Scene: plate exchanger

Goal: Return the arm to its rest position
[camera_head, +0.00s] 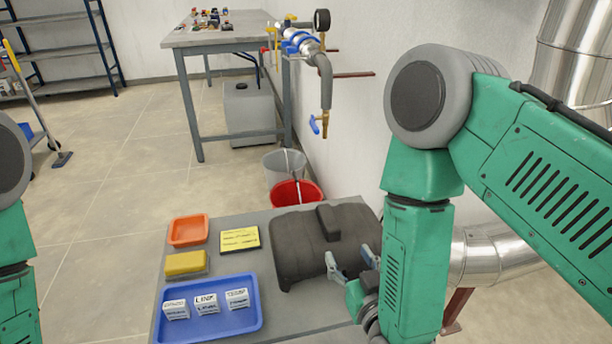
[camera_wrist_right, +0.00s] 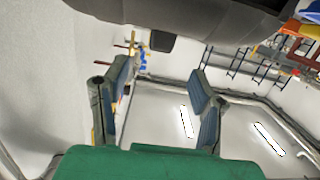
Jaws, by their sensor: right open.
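My right arm is the green one on the right of the head view. Its gripper (camera_head: 352,262) is open and appears empty, in front of or over the right side of a dark grey case (camera_head: 300,240) on the table (camera_head: 290,318). I cannot tell whether it touches the case. In the right wrist view the two fingers of the gripper (camera_wrist_right: 158,90) stand wide apart with nothing between them. My left arm shows at the left edge of the head view, but its gripper is out of view.
On the table are a blue tray (camera_head: 250,325) with labelled white blocks, an orange tray (camera_head: 188,231), a yellow sponge (camera_head: 185,264) and a yellow note (camera_head: 239,238). Behind are a red bucket (camera_head: 297,194), a grey bucket (camera_head: 283,163), a pipe with valve (camera_head: 325,85) and a workbench (camera_head: 220,37).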

